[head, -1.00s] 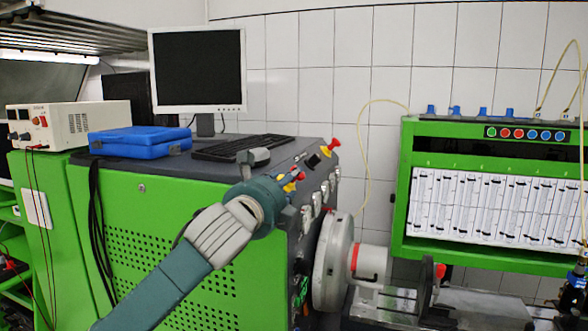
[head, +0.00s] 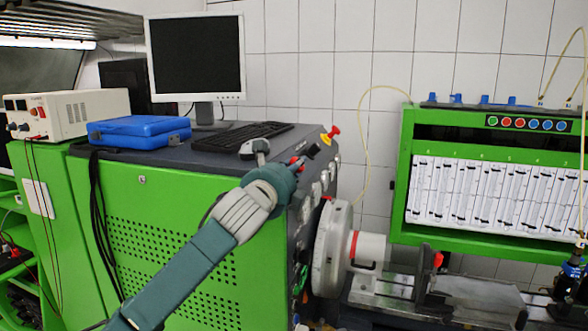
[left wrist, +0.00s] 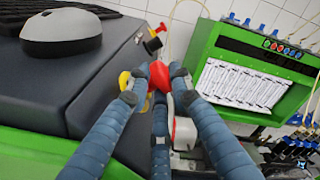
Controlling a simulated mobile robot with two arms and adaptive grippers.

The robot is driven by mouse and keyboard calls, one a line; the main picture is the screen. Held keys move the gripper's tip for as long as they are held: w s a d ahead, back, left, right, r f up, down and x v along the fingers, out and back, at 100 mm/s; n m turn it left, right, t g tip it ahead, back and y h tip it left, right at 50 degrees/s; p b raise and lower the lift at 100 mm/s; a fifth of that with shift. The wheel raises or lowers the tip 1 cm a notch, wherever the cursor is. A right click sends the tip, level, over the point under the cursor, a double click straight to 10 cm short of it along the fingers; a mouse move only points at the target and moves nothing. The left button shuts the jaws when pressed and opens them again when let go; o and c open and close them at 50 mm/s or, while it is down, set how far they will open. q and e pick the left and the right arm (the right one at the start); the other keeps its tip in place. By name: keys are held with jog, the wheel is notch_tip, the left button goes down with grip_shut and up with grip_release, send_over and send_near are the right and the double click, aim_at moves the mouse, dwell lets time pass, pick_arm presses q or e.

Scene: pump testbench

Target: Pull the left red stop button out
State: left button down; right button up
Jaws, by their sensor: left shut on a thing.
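The left red stop button (left wrist: 160,76) sits between the fingers of my left gripper (left wrist: 161,78) in the left wrist view. The fingers are shut on it and hide part of it. A bit of yellow (left wrist: 124,80) shows beside the left finger. In the head view my left gripper (head: 294,166) is at the console's top right edge, with only a little red showing there. The other red stop button (head: 334,131), on a yellow base, stands further back, apart from the gripper; it also shows in the left wrist view (left wrist: 163,27). My right gripper is not in view.
The green console has a dark top (head: 172,163) with a keyboard (head: 238,142), a grey mouse (left wrist: 70,33) close to the gripper, a blue case (head: 138,132) and a monitor (head: 196,58). A round grey flywheel (head: 332,250) is below right. A green gauge cabinet (head: 407,180) stands right.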

pick_arm(q)
jog(key=shift+s+d+r, duration=0.15)
jog(key=shift+d+r, duration=0.2)
jog(key=shift+r, duration=0.1)
jog(key=shift+d, duration=0.15)
jog(key=shift+r, duration=0.1)
jog(key=c, duration=1.5)
grip_release()
jog(key=v, duration=1.2)
